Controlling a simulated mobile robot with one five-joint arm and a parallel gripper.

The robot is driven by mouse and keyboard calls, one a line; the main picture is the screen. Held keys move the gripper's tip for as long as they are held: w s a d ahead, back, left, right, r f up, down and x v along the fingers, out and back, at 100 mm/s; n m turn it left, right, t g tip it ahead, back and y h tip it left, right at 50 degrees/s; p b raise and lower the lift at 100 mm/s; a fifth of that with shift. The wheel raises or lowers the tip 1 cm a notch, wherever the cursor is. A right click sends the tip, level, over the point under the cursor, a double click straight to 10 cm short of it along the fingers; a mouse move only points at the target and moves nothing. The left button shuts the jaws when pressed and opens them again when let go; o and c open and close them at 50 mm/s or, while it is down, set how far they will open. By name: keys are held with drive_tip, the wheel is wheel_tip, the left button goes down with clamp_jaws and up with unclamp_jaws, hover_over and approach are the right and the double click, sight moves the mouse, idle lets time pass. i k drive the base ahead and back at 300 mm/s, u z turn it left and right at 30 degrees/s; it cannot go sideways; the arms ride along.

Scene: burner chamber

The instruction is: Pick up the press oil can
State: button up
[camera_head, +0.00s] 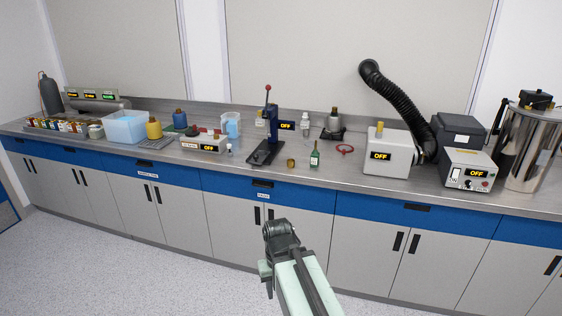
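A small brass-coloured cup (291,163) sits between press and can. A red ring (345,149) lies to the right, then a white box with an OFF display (386,155). The metal counter (330,177) is bare in front of the can. Floor (130,270) is clear at left.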

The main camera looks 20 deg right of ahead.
sight(315, 156)
drive_tip(key=u, duration=3.75)
drive_tip(key=k, duration=2.65)
drive_tip(key=z, duration=1.35)
drive_tip(key=i, duration=0.3)
drive_tip(key=z, duration=0.05)
